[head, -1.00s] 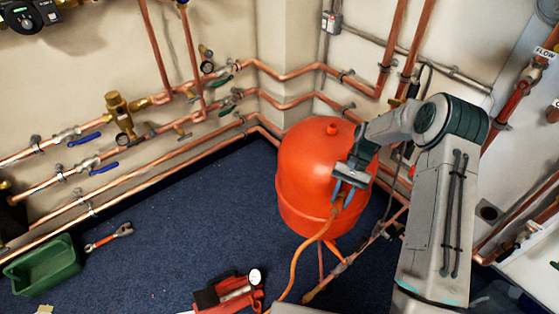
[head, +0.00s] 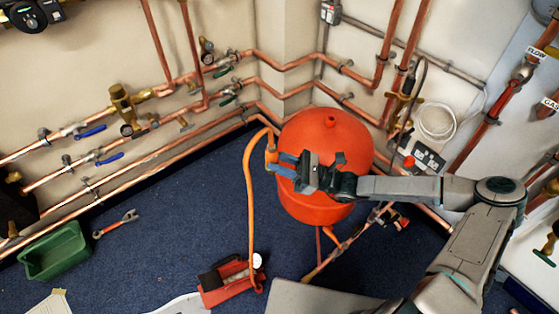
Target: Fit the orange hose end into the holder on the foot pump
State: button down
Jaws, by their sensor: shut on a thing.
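The orange hose (head: 248,190) rises from the red foot pump (head: 228,280) on the floor and arches over to its end (head: 271,148). My gripper (head: 277,165) is shut on the hose near that end and holds it in the air, in front of the left side of the red tank. The pump has a round white gauge (head: 257,261) and a dark pedal. The pump's holder is too small to make out. The hose end is well above and apart from the pump.
The red tank (head: 322,205) stands in the corner behind my gripper. Copper pipes (head: 150,165) run along the walls. A green bin (head: 55,250) and a wrench (head: 116,223) lie at the left.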

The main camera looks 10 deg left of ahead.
jog(key=w+d+m+t+h+b, duration=0.1)
jog(key=w+d+m+t+b, duration=0.25)
jog(key=w+t, duration=0.45)
jog(key=w+d+m+t+b, duration=0.25)
jog(key=w+d+b, duration=0.2)
jog(key=w, duration=0.75)
jog(key=m+t+h+p, duration=0.3)
jog(key=t+p, duration=0.2)
jog(key=t, duration=0.2)
send_over(335, 121)
jog(key=shift+g, duration=0.25)
jog(key=shift+a+f+b, duration=0.1)
jog(key=shift+f+b, duration=0.65)
jog(key=shift+f, duration=1.25)
jog(key=shift+f, duration=0.3)
jog(key=shift+f+b, duration=0.55)
jog(key=shift+f, duration=0.5)
jog(key=shift+f, duration=0.35)
jog(key=c, duration=1)
grip_release()
jog(key=shift+f, duration=0.1)
jog(key=shift+c, duration=0.2)
jog(key=shift+f, duration=0.1)
